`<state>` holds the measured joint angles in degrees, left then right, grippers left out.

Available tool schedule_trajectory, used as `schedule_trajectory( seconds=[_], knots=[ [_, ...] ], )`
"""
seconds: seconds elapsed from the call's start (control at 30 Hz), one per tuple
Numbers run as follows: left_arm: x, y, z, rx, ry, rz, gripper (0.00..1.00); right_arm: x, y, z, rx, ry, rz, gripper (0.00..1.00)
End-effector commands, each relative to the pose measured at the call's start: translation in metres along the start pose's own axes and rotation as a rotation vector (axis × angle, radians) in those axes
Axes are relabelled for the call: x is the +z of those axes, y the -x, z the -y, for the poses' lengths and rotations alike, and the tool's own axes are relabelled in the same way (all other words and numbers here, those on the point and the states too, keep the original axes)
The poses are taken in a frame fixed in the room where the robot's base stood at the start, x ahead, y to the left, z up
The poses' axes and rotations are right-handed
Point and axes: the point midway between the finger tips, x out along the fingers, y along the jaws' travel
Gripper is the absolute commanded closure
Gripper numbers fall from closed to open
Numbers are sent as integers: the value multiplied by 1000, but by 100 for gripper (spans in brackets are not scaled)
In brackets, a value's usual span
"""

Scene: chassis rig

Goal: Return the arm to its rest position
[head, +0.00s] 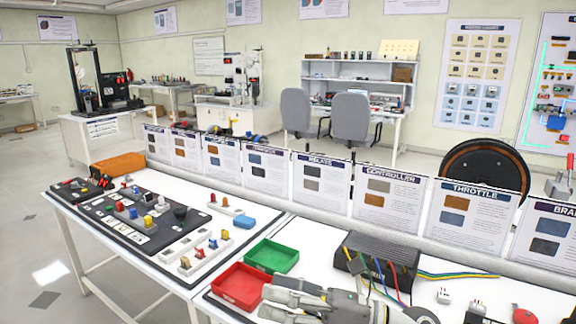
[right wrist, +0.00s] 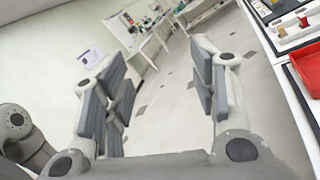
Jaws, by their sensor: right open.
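My right gripper (head: 280,298) is at the bottom middle of the head view, in front of the bench with its fingers pointing left. In the right wrist view its fingers (right wrist: 158,75) are spread wide with nothing between them, and the floor shows through the gap. Part of my right arm is cut off by the lower edge of the head view. My left gripper does not show in either view. A grey, rounded link at the left of the right wrist view looks like part of my own body.
A red bin (head: 240,288) lies just left of the right gripper, with a green bin (head: 272,256) behind it. A black finned box (head: 378,262) with coloured wires stands to the right. A parts board (head: 130,222) lies on the left table. Info cards line the bench back.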

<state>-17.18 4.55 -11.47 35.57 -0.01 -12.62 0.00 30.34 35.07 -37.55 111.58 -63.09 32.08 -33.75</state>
Motion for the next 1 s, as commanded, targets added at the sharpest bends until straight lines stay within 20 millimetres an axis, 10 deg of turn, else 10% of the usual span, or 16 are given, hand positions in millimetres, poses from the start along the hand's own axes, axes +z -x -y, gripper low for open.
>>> schedule_trajectory(
  seconds=[0.27, 0.47, 0.73, 1.0],
  knots=[
    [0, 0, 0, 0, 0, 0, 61, 50, 40, 25, -117, -591, 603, 46],
    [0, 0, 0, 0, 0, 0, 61, 29, 108, 74, -277, -1045, 993, 46],
    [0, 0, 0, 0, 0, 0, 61, -90, 207, 109, -602, -1645, 1463, 46],
    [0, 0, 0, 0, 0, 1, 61, -234, 271, 62, -1017, -2108, 1807, 46]
  ],
)
